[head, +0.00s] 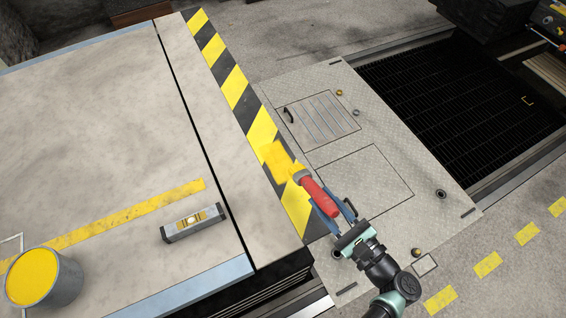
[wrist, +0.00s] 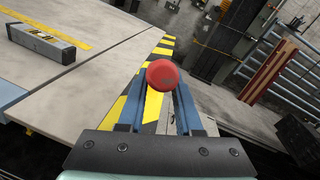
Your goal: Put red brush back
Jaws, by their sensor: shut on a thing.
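The red brush (head: 319,197) has a red handle and a yellow, paint-coloured head. My gripper (head: 327,203) is shut on its handle, with a blue finger on each side. In the head view the brush head points up and left, over the striped edge of the platform; I cannot tell whether it touches the surface. In the wrist view the round red end of the brush handle (wrist: 162,74) shows between the fingers (wrist: 160,100), and the brush head is hidden behind it. A bucket of yellow paint (head: 44,277) stands on the platform at the lower left.
A grey spirit level (head: 194,222) lies on the platform (head: 90,120) beside a painted yellow line (head: 130,220). Black and yellow stripes (head: 233,85) run along the platform's right edge. A metal floor plate with hatches (head: 370,185) and a dark grating (head: 450,90) lie to the right.

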